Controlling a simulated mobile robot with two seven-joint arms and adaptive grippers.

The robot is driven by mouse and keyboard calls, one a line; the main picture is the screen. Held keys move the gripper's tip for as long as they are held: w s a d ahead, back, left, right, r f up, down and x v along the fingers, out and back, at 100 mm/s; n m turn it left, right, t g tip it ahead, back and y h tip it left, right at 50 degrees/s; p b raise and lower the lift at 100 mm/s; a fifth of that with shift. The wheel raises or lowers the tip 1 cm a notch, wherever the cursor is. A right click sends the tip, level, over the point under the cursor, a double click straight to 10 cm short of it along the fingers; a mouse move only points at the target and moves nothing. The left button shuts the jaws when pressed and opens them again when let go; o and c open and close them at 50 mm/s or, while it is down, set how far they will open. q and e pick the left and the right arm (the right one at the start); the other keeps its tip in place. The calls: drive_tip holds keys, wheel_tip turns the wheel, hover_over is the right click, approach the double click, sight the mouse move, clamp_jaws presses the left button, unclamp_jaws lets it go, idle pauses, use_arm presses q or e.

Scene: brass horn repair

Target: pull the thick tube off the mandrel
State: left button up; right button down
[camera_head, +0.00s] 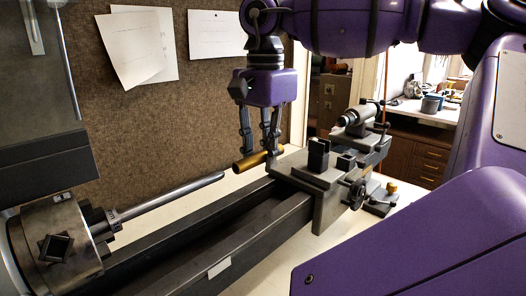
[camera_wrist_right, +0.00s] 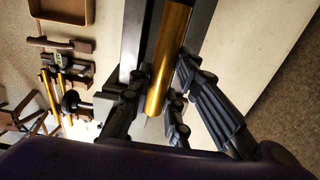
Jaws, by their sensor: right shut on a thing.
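The thick tube (camera_head: 248,163) is a short brass cylinder, lying roughly level beyond the tip of the mandrel. The mandrel (camera_head: 170,196) is a bare grey rod reaching right from the chuck (camera_head: 62,245). In the head view a small gap shows between its rounded tip and the tube. My right gripper (camera_head: 262,151) points down from above and is shut on the tube. In the right wrist view the tube (camera_wrist_right: 168,60) runs up from between the fingers (camera_wrist_right: 152,118); the fingers hide part of it. My left gripper is not in view.
The lathe bed (camera_head: 210,245) runs below the mandrel. A carriage with a tool post (camera_head: 318,160) stands right of the tube, close to my right gripper, with a tailstock (camera_head: 355,118) behind it. Other tools (camera_wrist_right: 60,75) lie left in the wrist view.

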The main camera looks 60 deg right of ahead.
use_arm(q)
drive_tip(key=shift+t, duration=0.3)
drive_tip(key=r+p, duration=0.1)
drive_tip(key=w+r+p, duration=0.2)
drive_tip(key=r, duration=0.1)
drive_tip(key=shift+p, duration=0.35)
use_arm(e)
drive_tip(key=s+a+r, duration=0.1)
drive_tip(key=s+r, duration=0.4)
drive_tip(key=shift+a, duration=0.15)
drive_tip(key=shift+w, duration=0.1)
